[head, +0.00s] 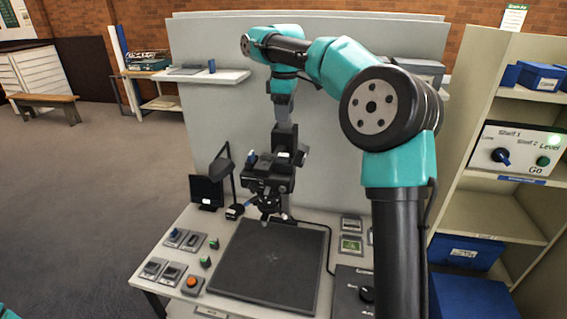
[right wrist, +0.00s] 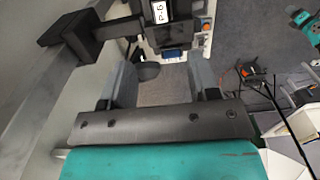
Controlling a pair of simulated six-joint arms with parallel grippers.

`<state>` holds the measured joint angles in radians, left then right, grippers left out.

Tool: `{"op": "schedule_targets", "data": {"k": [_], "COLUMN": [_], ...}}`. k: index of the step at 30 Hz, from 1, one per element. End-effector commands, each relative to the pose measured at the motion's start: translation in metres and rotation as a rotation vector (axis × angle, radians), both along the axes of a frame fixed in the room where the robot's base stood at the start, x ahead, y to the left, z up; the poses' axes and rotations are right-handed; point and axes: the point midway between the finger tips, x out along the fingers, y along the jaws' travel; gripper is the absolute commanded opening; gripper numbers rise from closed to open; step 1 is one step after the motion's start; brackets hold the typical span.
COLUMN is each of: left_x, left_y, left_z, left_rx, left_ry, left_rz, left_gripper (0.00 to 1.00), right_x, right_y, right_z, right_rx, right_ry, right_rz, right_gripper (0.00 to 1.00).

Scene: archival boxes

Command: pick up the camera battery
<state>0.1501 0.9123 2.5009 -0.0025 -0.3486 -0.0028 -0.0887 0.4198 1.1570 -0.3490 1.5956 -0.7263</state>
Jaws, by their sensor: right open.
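A camera (head: 268,178) hangs from a stand above a dark mat (head: 268,265). In the right wrist view the dark camera body (right wrist: 165,12) carries a white label. A small blue block (right wrist: 172,57) shows at its near edge and may be the camera battery; I cannot tell for sure. A small blue spot (head: 252,157) also shows on the camera in the head view. My right gripper (head: 283,120) points down above the camera. Its fingers (right wrist: 160,78) are apart with nothing between them, short of the blue block. My left gripper is out of view.
The stand's column (right wrist: 45,75) and crossbar (right wrist: 110,28) are close on the left in the wrist view. A desk lamp (head: 225,170) and a small dark screen (head: 206,190) stand left of the camera. Switch boxes (head: 165,270) line the bench's left side. Shelves (head: 500,215) stand at right.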

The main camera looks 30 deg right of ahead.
Motion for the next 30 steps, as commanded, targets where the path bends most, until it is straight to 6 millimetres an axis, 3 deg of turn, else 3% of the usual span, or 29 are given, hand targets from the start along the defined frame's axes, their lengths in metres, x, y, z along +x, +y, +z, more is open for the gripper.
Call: {"op": "schedule_targets", "data": {"k": [15,30], "left_x": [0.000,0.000], "left_y": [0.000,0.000], "left_z": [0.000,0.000], "left_rx": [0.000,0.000], "left_ry": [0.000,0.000], "left_rz": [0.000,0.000], "left_gripper": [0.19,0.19], "right_x": [0.000,0.000], "right_y": [0.001,0.001], "right_z": [-0.083,-0.093], "right_rx": [0.001,0.000], "right_ry": [0.002,0.001], "right_rz": [0.001,0.000], "right_gripper": [0.55,0.55]}}
